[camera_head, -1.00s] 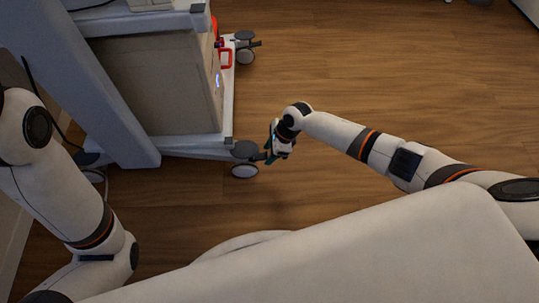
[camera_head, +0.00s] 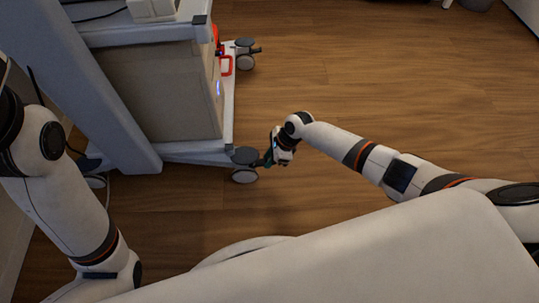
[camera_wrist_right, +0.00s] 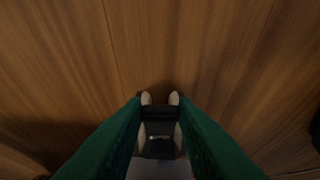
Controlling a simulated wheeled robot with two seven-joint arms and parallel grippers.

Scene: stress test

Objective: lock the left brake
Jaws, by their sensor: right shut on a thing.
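A grey cart (camera_head: 187,147) stands at the left on the wooden floor. Its near caster (camera_head: 244,176) is at the corner closest to me and has a dark brake lever (camera_wrist_right: 159,112) pointing out to the right. My right gripper (camera_head: 270,158) is at this lever. A far caster (camera_head: 245,62) with a similar dark lever (camera_head: 256,50) stands at the cart's other corner. My left arm shows at the left, but its gripper is out of view.
A beige box (camera_head: 165,90) sits on the cart, with a red part (camera_head: 226,65) at its right side. The wooden floor (camera_head: 400,90) to the right of the cart is clear. A wall runs along the left edge.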

